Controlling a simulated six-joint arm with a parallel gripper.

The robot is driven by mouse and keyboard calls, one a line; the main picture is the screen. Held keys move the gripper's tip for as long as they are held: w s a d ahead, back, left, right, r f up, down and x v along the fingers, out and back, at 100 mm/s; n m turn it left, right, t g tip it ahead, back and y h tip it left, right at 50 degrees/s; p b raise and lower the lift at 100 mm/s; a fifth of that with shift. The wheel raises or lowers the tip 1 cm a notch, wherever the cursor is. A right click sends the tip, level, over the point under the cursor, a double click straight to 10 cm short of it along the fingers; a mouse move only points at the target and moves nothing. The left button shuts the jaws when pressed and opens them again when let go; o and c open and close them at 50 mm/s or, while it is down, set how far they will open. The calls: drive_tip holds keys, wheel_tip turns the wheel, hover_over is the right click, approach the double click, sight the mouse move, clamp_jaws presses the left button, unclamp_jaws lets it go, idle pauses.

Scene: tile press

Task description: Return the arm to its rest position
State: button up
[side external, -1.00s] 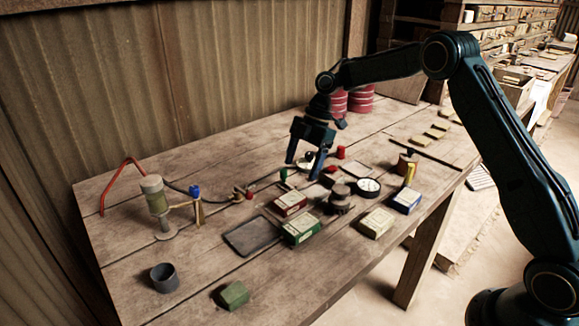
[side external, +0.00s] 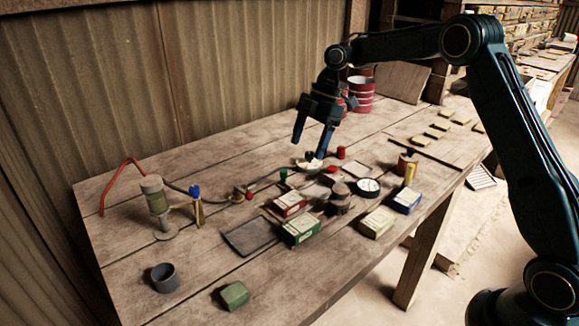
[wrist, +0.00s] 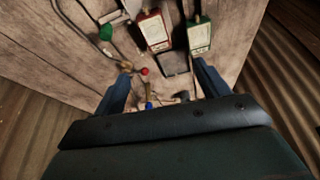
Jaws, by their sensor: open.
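My gripper (side external: 309,150) is open and empty. In the side view it hangs fingers down above the far middle of the wooden table (side external: 180,270). Its fingertips overlap a round pale dish (side external: 308,165) there in the picture; I cannot tell the exact height. My arm reaches in from the right with its elbow high. In the wrist view the two blue fingers stand wide apart with nothing between them that they hold. A red box (wrist: 152,30) and a green box (wrist: 199,36) lie on the table beyond the fingers.
A pump-like device (side external: 155,205) with a red lever stands at the left. A grey cup (side external: 165,277) and a green block (side external: 235,295) lie at the front. Red drums (side external: 361,95) stand at the back. A corrugated wall runs behind the table.

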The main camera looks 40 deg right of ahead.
drive_tip(key=s+a+r+m+t+h, duration=0.2)
drive_tip(key=s+a+r+m+t, duration=0.15)
drive_tip(key=s+r+m, duration=0.85)
drive_tip(key=s+d+f+m+t+h, duration=0.1)
drive_tip(key=s+m, duration=0.1)
drive_tip(key=s, duration=1)
drive_tip(key=s+d+f+m+h, duration=0.1)
drive_tip(key=s+f+m, duration=0.1)
drive_tip(key=s, duration=1)
drive_tip(key=shift+m+t, duration=0.35)
drive_tip(key=shift+m, duration=0.05)
